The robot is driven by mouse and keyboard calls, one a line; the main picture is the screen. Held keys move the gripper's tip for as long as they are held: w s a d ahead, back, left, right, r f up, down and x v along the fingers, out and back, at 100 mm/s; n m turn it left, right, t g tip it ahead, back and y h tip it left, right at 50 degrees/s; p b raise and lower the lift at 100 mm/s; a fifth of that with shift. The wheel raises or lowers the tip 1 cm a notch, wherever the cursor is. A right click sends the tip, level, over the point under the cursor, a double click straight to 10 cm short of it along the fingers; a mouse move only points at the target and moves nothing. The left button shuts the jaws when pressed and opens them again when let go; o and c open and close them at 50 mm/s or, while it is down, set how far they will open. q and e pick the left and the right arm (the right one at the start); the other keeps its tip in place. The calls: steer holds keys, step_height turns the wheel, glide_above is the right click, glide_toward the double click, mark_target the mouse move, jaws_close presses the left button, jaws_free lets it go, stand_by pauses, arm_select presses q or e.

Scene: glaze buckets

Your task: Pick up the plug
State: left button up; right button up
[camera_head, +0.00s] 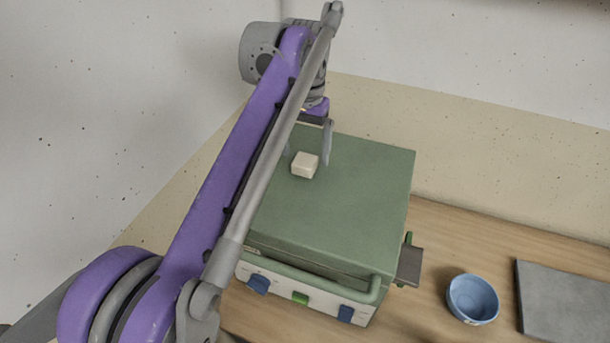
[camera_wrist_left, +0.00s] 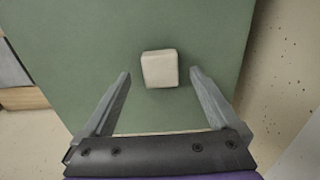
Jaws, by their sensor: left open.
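The plug (camera_head: 305,165) looks like a small cream-white block with rounded edges. It sits on the flat green top of a box-shaped appliance (camera_head: 365,190). My left gripper (camera_head: 308,150) is above the appliance top, close to the plug, with its fingers pointing down. In the left wrist view the plug (camera_wrist_left: 160,68) lies just beyond the open fingertips (camera_wrist_left: 161,74), roughly centred between them. The fingers are apart and nothing is held. Part of the left finger is hidden behind my arm in the head view. My right gripper is not in view.
The appliance has a front handle (camera_head: 372,290), blue knobs (camera_head: 258,284) and a green button (camera_head: 300,297). A blue bowl (camera_head: 473,299) and a grey slab (camera_head: 565,303) are on the wooden counter (camera_head: 440,240) to the right. Walls stand behind and left.

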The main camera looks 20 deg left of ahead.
arm_select(q)
steer(key=shift+f, duration=0.95)
steer(key=shift+c, duration=0.3)
jaws_close()
